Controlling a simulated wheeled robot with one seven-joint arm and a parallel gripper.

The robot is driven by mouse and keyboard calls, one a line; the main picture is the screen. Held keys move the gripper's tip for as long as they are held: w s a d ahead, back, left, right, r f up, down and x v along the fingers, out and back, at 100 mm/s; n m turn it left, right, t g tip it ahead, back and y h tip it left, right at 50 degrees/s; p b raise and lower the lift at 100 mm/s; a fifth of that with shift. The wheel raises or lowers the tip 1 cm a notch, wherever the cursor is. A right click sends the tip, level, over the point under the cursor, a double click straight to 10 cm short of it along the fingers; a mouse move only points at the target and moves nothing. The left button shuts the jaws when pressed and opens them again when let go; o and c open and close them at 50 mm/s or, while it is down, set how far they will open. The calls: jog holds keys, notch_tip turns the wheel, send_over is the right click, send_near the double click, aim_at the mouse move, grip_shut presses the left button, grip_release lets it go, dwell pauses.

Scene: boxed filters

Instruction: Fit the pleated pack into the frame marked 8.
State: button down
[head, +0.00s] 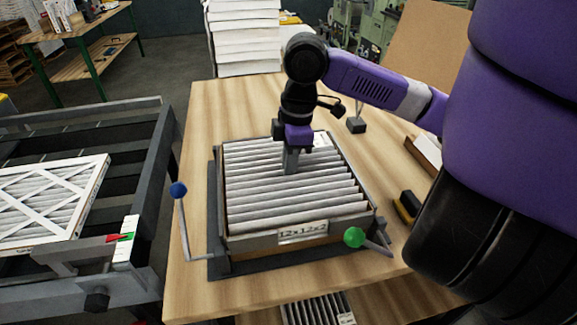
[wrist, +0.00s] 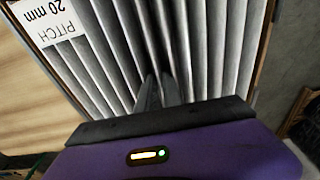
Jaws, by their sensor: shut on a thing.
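The pleated pack (head: 290,195) has pale grey-white pleats and lies level inside or just over a box-like frame (head: 262,243) on the table. The frame's front wall carries a label (head: 303,232) reading 12x12x2; I see no 8 on it. My gripper (head: 291,168) points down at the pack's middle, shut on a pleat. In the wrist view the fingertips (wrist: 160,88) go in among the pleats (wrist: 110,55). A white label (wrist: 50,22) there reads PITCH 20 mm. I cannot tell whether the pack rests on the frame's bottom.
The frame sits on a dark fixture plate (head: 217,262) with a blue-knobbed lever (head: 180,200) and a green-knobbed lever (head: 360,239). A black-yellow item (head: 407,206) lies right. A roller conveyor (head: 130,145) holds a lattice-faced filter (head: 50,203). White stacked sheets (head: 245,38) stand behind.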

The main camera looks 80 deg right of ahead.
jog(key=shift+f+b, duration=0.3)
jog(key=shift+f, duration=0.2)
jog(key=c, duration=1.8)
grip_release()
jog(key=shift+r+p, duration=1.9)
jog(key=shift+r, duration=0.4)
jog(key=shift+o, duration=0.3)
jog(key=o, duration=0.5)
